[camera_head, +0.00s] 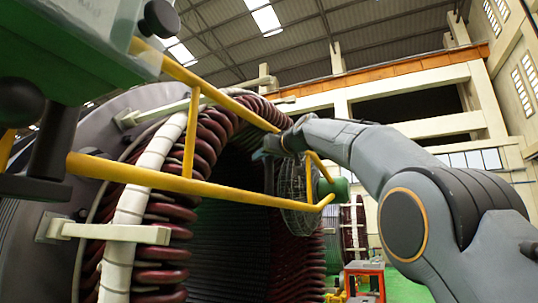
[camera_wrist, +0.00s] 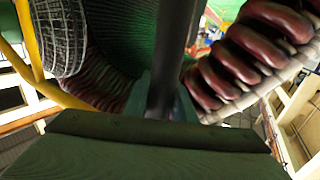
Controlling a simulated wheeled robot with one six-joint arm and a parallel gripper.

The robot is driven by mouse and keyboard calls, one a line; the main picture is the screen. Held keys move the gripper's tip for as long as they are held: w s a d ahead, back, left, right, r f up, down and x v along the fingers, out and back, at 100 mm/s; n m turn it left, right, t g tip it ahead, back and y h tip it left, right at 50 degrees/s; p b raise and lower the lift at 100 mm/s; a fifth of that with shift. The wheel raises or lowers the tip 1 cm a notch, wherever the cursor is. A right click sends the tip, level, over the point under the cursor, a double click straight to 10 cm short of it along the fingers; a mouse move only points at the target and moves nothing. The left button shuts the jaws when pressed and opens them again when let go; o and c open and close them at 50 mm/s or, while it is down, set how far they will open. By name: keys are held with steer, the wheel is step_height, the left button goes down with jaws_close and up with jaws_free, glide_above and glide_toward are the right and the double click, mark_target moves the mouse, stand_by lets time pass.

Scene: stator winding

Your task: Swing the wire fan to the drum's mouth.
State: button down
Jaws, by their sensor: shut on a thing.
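The wire fan (camera_head: 297,188) is a round grey wire cage with a green motor (camera_head: 340,190) behind it, at the end of a yellow tube frame (camera_head: 240,193). In the head view it overlaps the right side of the drum's dark mouth (camera_head: 232,165). My gripper (camera_head: 268,154) is beside the fan's upper left edge. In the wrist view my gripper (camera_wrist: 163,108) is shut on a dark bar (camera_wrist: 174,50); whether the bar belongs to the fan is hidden. The cage (camera_wrist: 58,35) shows at upper left there. The drum (camera_head: 80,215) has dark red coils round its mouth.
A green machine body (camera_head: 70,50) carries the yellow tubes at upper left. Dark red coils (camera_wrist: 245,60) curve close by on the right of the wrist view. A red stand (camera_head: 365,278) is on the green floor (camera_head: 405,288) at lower right.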

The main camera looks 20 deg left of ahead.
steer(key=shift+s+a+r, duration=0.15)
steer(key=shift+a+r, duration=0.05)
steer(key=shift+r, duration=0.05)
steer(key=c, duration=1.7)
jaws_free()
steer(key=shift+a+f, duration=0.1)
steer(key=shift+a, duration=0.2)
steer(key=shift+o, duration=1.1)
steer(key=shift+a+f, duration=0.1)
steer(key=shift+a, duration=0.2)
steer(key=shift+w+d, duration=0.2)
steer(key=shift+d, duration=0.25)
steer(key=b+v, duration=0.6)
steer(key=v, duration=0.1)
steer(key=shift+s+d, duration=0.2)
steer(key=shift+s, duration=0.05)
